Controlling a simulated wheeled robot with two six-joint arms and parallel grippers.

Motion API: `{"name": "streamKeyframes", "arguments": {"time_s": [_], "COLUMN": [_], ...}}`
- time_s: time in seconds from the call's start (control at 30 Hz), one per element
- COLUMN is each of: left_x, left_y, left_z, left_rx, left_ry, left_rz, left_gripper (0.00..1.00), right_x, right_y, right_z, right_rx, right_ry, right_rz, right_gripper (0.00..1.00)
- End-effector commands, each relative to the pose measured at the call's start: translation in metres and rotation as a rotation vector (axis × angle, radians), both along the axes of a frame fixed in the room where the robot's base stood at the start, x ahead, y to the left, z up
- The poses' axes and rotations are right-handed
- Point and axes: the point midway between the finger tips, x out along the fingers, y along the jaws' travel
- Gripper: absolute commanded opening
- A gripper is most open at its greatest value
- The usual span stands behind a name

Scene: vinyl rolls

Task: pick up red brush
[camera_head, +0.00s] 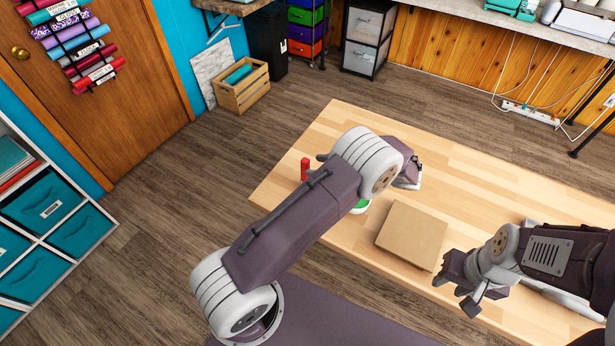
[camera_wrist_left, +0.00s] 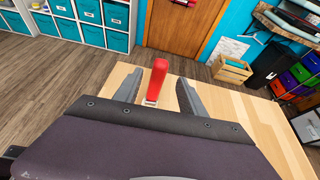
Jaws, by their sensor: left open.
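The red brush (camera_head: 305,168) stands near the left edge of the wooden table, beside my left forearm. In the left wrist view the red brush (camera_wrist_left: 157,78) shows its red handle upward and a pale lower end. My left gripper (camera_wrist_left: 160,80) is open, with one finger on each side of the brush in that view and visible gaps to both. I cannot tell whether the brush is fully between the fingers in depth. In the head view my left arm hides most of that gripper. My right gripper (camera_head: 457,291) is open and empty near the table's front edge.
A brown cardboard box (camera_head: 412,236) lies on the table (camera_head: 480,180) between the arms. A green and white object (camera_head: 361,206) is partly hidden by my left arm. The table's far middle is clear. A wooden crate (camera_head: 241,90) stands on the floor beyond.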

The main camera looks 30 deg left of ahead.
Motion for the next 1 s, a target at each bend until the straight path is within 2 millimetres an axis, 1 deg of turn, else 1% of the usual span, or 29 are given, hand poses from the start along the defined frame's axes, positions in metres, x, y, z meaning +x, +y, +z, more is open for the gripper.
{"name": "streamKeyframes", "arguments": {"time_s": [0.03,0.13,0.23,0.47,0.57,0.63,0.8,0.9,1.0], "left_x": [-0.001,-0.001,-0.001,0.0,0.001,0.0,0.001,0.001,0.002], "left_y": [-0.004,-0.007,-0.004,0.026,0.03,0.037,0.065,0.075,0.077], "left_z": [-0.008,-0.008,-0.008,-0.02,-0.022,-0.025,-0.038,-0.042,-0.044], "left_rx": [0.004,0.003,0.003,0.003,0.002,0.002,0.002,0.002,0.002], "left_ry": [0.009,0.008,0.009,0.009,0.007,0.009,0.009,0.009,0.008], "left_rz": [-0.01,-0.02,-0.018,-0.016,-0.016,-0.015,-0.014,-0.016,-0.016], "left_gripper": [0.48,0.48,0.48,0.48,0.48,0.48,0.48,0.48,0.48], "right_x": [0.0,0.0,0.0,0.0,0.0,0.0,0.0,0.0,0.0], "right_y": [0.0,0.0,0.0,0.0,0.0,0.0,0.0,0.0,0.0], "right_z": [-0.004,-0.005,-0.003,0.0,0.0,0.001,0.005,0.006,0.006], "right_rx": [0.0,0.0,0.0,0.0,0.0,0.0,0.0,0.0,0.0], "right_ry": [0.0,0.0,0.0,0.0,0.0,0.0,0.0,0.0,0.0], "right_rz": [0.0,0.0,0.0,0.0,0.0,0.0,0.0,0.0,0.0], "right_gripper": [0.36,0.36,0.36,0.36,0.36,0.36,0.36,0.36,0.36]}}
